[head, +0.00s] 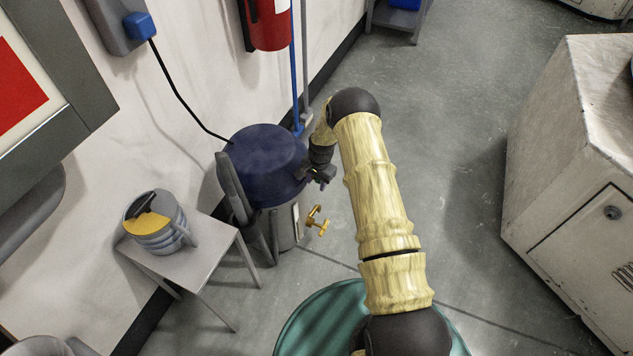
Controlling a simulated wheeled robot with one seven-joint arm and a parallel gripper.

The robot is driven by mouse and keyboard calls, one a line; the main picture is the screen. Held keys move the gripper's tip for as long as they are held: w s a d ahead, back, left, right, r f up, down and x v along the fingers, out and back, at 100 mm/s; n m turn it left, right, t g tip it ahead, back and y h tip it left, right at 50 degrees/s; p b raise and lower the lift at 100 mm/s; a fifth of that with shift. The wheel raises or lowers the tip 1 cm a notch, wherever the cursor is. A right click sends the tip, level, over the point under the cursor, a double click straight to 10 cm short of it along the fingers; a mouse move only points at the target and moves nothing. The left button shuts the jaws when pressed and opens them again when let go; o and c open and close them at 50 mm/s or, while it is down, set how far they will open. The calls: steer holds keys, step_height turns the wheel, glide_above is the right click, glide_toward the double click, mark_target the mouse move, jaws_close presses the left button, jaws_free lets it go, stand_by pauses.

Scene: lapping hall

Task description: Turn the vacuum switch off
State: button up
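The vacuum (262,150) appears to be the drum with a dark blue lid and grey body, standing on the floor by the wall. A black cord runs from it to a blue plug (139,25) at a grey wall box. My gripper (312,177) is at the right side of the drum, just below the lid's edge. It is small and dark here, and I cannot tell whether its fingers are open or shut, or whether they touch the drum. I cannot make out the switch; the gripper covers part of that side.
A brass tap (317,221) sticks out low on the drum. A small grey table (205,262) with a grey bucket (157,223) stands at the left. A red extinguisher (268,24) hangs on the wall. A white cabinet (590,130) stands at right; the floor between is clear.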

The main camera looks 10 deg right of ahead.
jaws_close()
